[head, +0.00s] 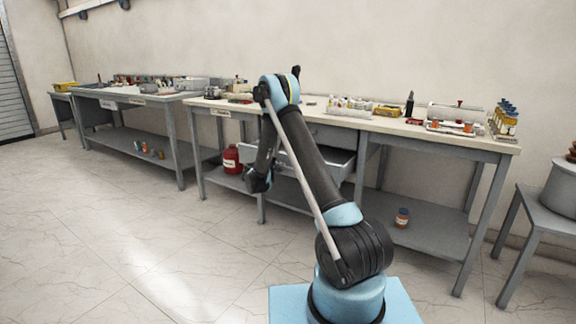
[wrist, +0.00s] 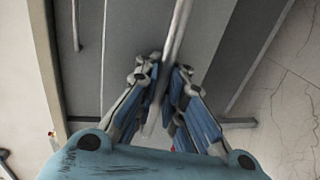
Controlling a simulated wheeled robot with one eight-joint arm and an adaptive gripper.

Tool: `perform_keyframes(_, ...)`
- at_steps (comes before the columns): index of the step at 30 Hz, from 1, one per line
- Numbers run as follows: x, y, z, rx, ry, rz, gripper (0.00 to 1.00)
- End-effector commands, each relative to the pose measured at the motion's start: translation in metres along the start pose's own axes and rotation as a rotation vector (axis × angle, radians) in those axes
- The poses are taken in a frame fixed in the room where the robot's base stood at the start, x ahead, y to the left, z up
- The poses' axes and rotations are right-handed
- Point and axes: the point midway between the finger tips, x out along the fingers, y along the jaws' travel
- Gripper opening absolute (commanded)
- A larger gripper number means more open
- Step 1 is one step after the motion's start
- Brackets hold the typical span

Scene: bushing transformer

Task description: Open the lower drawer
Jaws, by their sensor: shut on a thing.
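The lower drawer (head: 334,160) is pulled part way out under the middle workbench, with its light inner side showing. The upper drawer (head: 335,135) above it looks closed. My gripper (head: 258,183) is in front of the bench at the left end of the open drawer, partly hidden by my arm. In the wrist view my gripper (wrist: 165,88) is shut on a pale, narrow bar (wrist: 180,28) that runs between the fingers. It looks like the lower drawer's handle, but I cannot tell it fully from the drawer's front edge.
The workbench top (head: 400,124) carries bottles, trays and tools. A red container (head: 232,160) and a small jar (head: 402,217) stand on the lower shelf. Bench legs are close to the arm. A grey stool (head: 545,210) stands at the right. The tiled floor at left is clear.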

Motion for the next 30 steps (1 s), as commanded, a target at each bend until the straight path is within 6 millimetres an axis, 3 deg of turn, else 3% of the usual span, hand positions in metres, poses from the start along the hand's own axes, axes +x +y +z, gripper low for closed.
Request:
perform_keyframes(3, -0.026, -0.006, -0.001, 0.0, 0.002, -0.001, 0.0)
perform_keyframes(10, -0.052, -0.011, 0.001, 0.001, -0.001, -0.002, 0.0)
perform_keyframes(24, -0.057, -0.013, 0.002, 0.001, -0.003, -0.002, 0.0)
perform_keyframes(26, -0.057, -0.013, 0.002, 0.001, -0.003, -0.002, 0.16)
perform_keyframes(30, -0.058, -0.012, 0.001, 0.001, -0.002, -0.001, 0.18)
